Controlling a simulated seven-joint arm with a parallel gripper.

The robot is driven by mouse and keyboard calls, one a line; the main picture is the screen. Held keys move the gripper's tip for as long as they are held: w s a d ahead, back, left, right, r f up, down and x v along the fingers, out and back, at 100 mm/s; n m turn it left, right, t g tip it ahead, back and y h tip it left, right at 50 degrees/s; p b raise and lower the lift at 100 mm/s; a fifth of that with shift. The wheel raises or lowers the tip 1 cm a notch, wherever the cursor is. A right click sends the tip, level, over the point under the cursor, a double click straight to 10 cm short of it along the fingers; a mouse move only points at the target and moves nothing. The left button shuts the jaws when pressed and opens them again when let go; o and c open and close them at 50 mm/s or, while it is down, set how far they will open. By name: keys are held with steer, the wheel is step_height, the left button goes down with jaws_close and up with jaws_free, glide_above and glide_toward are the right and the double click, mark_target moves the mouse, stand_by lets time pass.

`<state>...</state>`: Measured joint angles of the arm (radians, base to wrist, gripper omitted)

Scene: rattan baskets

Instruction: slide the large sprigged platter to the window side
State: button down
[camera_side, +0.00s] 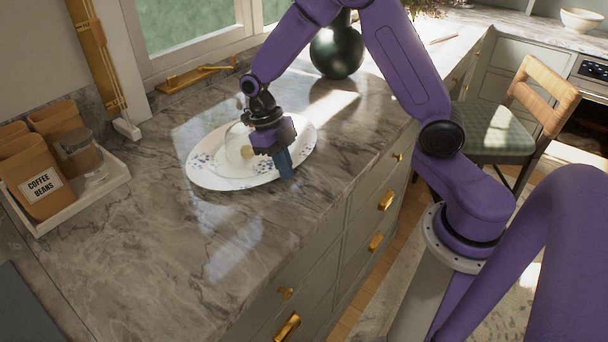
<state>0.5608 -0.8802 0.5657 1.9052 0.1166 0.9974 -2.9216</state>
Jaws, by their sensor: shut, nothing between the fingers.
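The large sprigged platter (209,172), an oval white plate with blue sprigs, lies flat on the marble counter, below the window. A pale, rounded, glass-like piece (236,146) stands on it, partly hidden behind my arm. My gripper (285,170) points down at the platter's near right rim, on the side away from the window. Its blue fingers are shut with nothing between them. They overlap the rim in this view; I cannot tell whether they touch it. The wrist hides part of the platter's middle and right.
The window (193,26) is behind the counter, with a brass latch (197,77) at its sill. A dark round vase (337,52) stands behind the platter to the right. The marble in front (170,262) is clear.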

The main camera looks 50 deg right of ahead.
mark_target(248, 145)
steer(key=w, duration=1)
steer(key=shift+w, duration=0.3)
steer(key=shift+s, duration=0.1)
